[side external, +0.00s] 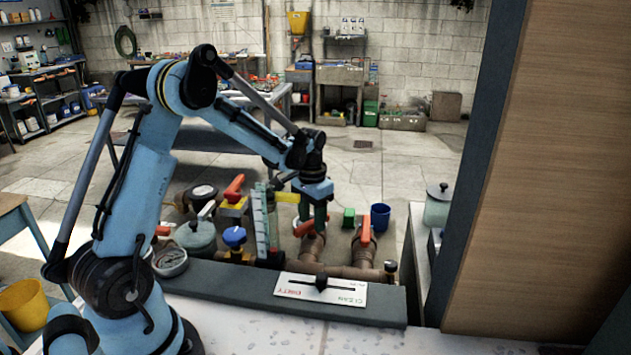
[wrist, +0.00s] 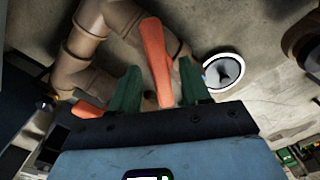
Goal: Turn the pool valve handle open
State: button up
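An orange valve handle (side external: 303,228) sits on a brown pipe (side external: 306,248) in the side external view, partly hidden by my gripper (side external: 312,215). In the wrist view an orange handle (wrist: 154,60) reaches between the two green fingers of my gripper (wrist: 160,88). The fingers are apart, one on each side of the handle. Gaps show beside the handle, so it does not look clamped. A second orange handle (side external: 366,229) stands upright on the pipe to the right; another orange piece (wrist: 88,108) shows at the left finger's outer side in the wrist view.
A blue cup (side external: 380,217) and a green block (side external: 348,216) stand behind the pipes. A blue-knobbed valve (side external: 234,238) and a tall green strip (side external: 261,222) crowd the left. A DIRTY/CLEAN plate (side external: 321,290) lies on the dark ledge in front. A wooden panel (side external: 545,180) stands right.

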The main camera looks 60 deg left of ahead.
aim_at(312, 221)
jog(key=shift+r, duration=0.1)
notch_tip(312, 221, up, 12)
dwell(0.5)
jog(key=f, duration=0.4)
jog(key=w+f, duration=0.1)
jog(key=f, duration=0.7)
jog(key=shift+w+a+f, duration=0.1)
jog(key=shift+w+f, duration=0.05)
jog(key=shift+w, duration=0.2)
grip_shut()
